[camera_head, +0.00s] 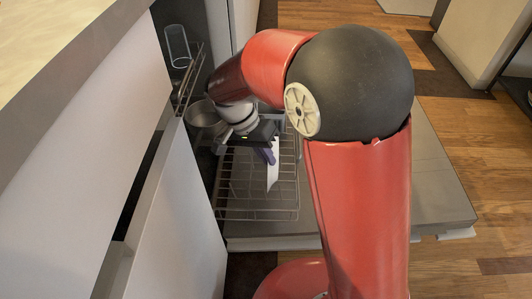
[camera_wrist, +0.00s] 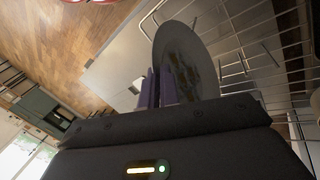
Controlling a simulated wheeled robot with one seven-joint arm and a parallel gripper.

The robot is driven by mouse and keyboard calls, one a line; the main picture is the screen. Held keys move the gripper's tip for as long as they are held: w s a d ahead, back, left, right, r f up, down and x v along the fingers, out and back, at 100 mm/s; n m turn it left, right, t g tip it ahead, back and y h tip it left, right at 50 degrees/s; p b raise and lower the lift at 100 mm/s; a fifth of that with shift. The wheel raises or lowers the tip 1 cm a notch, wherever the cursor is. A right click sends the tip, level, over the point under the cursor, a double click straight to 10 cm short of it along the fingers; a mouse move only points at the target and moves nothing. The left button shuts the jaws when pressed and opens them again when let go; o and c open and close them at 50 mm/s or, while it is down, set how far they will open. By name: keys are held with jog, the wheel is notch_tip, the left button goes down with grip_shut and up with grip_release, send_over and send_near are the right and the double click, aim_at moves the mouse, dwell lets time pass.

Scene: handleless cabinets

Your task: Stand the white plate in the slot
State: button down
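The white plate (camera_head: 272,177) shows almost edge-on in the head view, upright over the wire dish rack (camera_head: 222,212). The fingers (camera_wrist: 159,88) show close together at the plate's edge in the wrist view. Rack wires (camera_wrist: 270,62) run beside and behind the plate. I cannot tell whether its lower edge touches the rack or sits between tines.
The open dishwasher door (camera_head: 440,190) lies flat under and right of the rack. An upper rack (camera_head: 190,78) holds a clear glass (camera_head: 177,45); a metal pot (camera_head: 202,114) is below it. White cabinet fronts (camera_head: 75,150) stand close on the left. Wooden floor is open at right.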

notch_tip(320, 180, down, 3)
jog(key=shift+d+f+b, duration=0.1)
jog(key=shift+b, duration=0.8)
jog(key=c, duration=1.6)
grip_release()
jog(key=shift+o, duration=0.2)
jog(key=s+p+v, duration=0.1)
jog(key=v, duration=0.7)
jog(key=shift+w+p, duration=0.4)
jog(key=shift+w, duration=0.05)
